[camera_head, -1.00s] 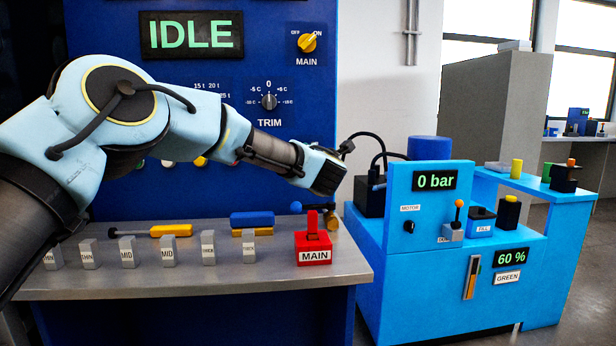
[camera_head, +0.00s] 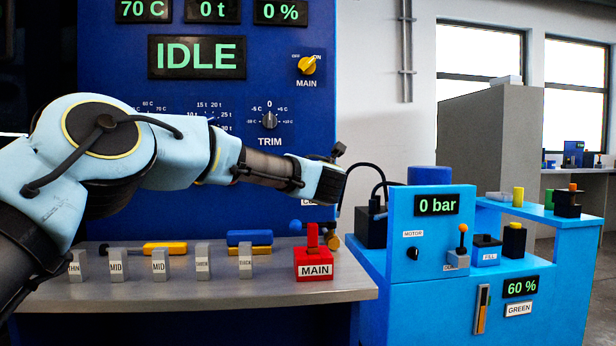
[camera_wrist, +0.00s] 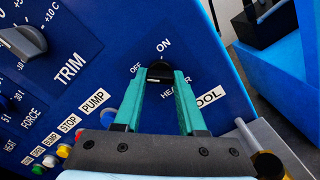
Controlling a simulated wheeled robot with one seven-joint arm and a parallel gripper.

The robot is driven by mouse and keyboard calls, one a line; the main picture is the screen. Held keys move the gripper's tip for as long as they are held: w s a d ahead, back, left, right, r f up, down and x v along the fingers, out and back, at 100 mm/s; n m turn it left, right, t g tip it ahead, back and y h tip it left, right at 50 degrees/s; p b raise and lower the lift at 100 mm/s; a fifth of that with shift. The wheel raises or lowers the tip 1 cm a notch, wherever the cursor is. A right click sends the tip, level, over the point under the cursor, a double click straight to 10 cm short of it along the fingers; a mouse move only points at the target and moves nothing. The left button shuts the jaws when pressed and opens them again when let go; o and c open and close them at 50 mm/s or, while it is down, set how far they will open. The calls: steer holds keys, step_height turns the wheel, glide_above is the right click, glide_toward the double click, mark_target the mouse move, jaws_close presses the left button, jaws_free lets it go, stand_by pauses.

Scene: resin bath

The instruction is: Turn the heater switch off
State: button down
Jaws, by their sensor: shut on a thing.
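The heater switch (camera_wrist: 160,73) is a small black knob on the blue panel in the wrist view. Its OFF label is at its left, its ON label above, and HEATER is printed below. The teal fingers of my gripper (camera_wrist: 160,78) converge on the knob and are shut on it. The knob's pointer direction is hard to tell between the fingertips. In the head view my gripper's dark body (camera_head: 328,184) is at the panel's right edge. It hides the heater switch there.
The trim knob (camera_head: 269,120) and yellow main knob (camera_head: 307,65) are on the same panel. Below is a grey shelf (camera_head: 200,291) with several labelled blocks and a red MAIN switch (camera_head: 313,262). A light blue pump bench (camera_head: 430,300) stands close on the right.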

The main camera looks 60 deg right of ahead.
steer(key=shift+f, duration=0.1)
steer(key=shift+c, duration=2.4)
jaws_free()
steer(key=b+v, duration=0.1)
steer(key=v, duration=0.9)
steer(key=shift+s+a, duration=0.25)
steer(key=shift+a, duration=0.05)
